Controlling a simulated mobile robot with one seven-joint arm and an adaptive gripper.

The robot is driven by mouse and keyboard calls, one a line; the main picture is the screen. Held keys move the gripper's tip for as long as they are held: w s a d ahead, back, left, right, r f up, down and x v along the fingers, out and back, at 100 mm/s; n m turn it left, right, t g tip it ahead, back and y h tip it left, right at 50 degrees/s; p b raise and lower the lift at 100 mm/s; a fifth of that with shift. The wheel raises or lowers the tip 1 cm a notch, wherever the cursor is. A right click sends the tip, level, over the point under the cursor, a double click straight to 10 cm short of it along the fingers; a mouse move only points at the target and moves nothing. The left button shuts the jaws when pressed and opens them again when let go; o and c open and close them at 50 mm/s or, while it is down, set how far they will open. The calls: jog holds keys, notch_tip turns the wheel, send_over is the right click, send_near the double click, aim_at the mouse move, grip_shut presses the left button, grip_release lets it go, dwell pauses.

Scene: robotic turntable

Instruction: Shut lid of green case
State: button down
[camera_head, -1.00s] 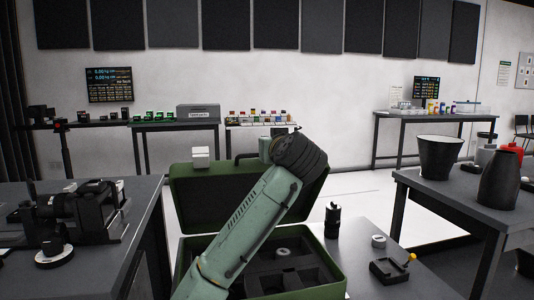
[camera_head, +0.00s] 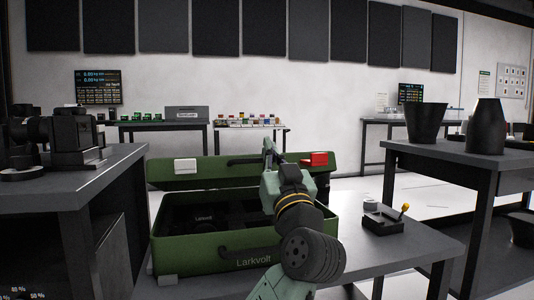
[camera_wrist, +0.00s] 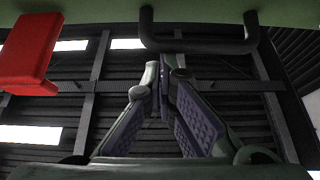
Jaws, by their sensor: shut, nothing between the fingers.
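The green case (camera_head: 215,252) sits on a grey table, its front marked "Larkvolt". The lid's exact tilt is hard to tell. The dark interior is partly visible. My gripper (camera_head: 268,147) is at the lid's edge, between handle and red latch; my arm hides part of the case's right side. In the wrist view my gripper's fingers (camera_wrist: 165,75) are shut and empty, below the dark handle (camera_wrist: 198,45); the red latch (camera_wrist: 28,55) is left. Contact is unclear.
A small black device with a yellow knob (camera_head: 388,220) lies on the table right of the case. A dark bench with black equipment (camera_head: 62,135) stands close on the left. A table with dark vessels (camera_head: 485,128) stands on the right.

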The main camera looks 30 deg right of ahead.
jog(key=f+b, duration=0.1)
jog(key=s+f+b, duration=0.1)
jog(key=f, duration=0.2)
jog(key=shift+s+a+f+b, duration=0.1)
jog(key=shift+s+a+b, duration=0.15)
jog(key=shift+s+b, duration=0.15)
